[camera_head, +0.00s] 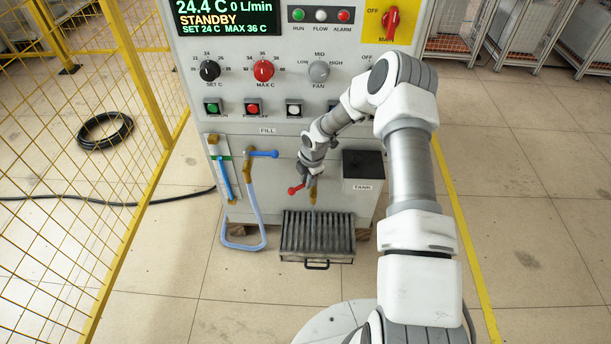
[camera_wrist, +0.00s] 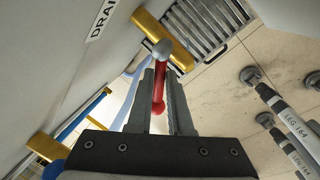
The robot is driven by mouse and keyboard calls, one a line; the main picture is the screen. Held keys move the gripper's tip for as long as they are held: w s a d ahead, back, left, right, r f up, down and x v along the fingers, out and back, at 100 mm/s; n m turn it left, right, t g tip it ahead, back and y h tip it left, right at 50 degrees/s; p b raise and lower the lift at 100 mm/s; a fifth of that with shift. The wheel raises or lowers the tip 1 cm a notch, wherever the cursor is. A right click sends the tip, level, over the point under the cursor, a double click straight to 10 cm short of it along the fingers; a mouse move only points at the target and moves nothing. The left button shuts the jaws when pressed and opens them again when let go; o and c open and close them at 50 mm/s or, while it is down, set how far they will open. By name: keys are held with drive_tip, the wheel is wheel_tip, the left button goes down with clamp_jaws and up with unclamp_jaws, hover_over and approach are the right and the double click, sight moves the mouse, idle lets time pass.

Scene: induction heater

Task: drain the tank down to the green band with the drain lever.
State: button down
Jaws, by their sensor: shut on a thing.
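The red drain lever (camera_head: 296,190) sits on a brass valve (camera_head: 312,192) low on the machine's front. In the wrist view the lever (camera_wrist: 158,92) lies between my fingers, below the brass pipe (camera_wrist: 165,40) and the DRAIN label (camera_wrist: 101,20). My gripper (camera_wrist: 157,78) is shut on the lever; in the head view it (camera_head: 306,178) partly hides the valve. The sight gauge (camera_head: 226,180) at the left shows a blue column and a small green band (camera_head: 218,157) near the column's top. The exact level against the band is too small to tell.
A slatted drain tray (camera_head: 318,236) lies below the valve. A blue fill lever (camera_head: 262,153) and a pale blue hose (camera_head: 257,205) are left of my gripper. A black-topped TANK box (camera_head: 362,170) is close on the right. A yellow fence (camera_head: 130,200) stands left.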

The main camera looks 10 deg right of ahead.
drive_tip(key=shift+s+d+n, duration=0.1)
drive_tip(key=shift+s+n, duration=0.05)
drive_tip(key=shift+n, duration=0.65)
drive_tip(key=c, duration=0.8)
unclamp_jaws()
drive_tip(key=shift+c, duration=0.2)
drive_tip(key=shift+r+p, duration=0.1)
drive_tip(key=shift+p, duration=0.2)
drive_tip(key=s+d+r+p, duration=0.1)
drive_tip(key=s+r+p, duration=0.2)
drive_tip(key=r, duration=1.4)
drive_tip(key=shift+d+p, duration=0.4)
drive_tip(key=shift+p, duration=0.45)
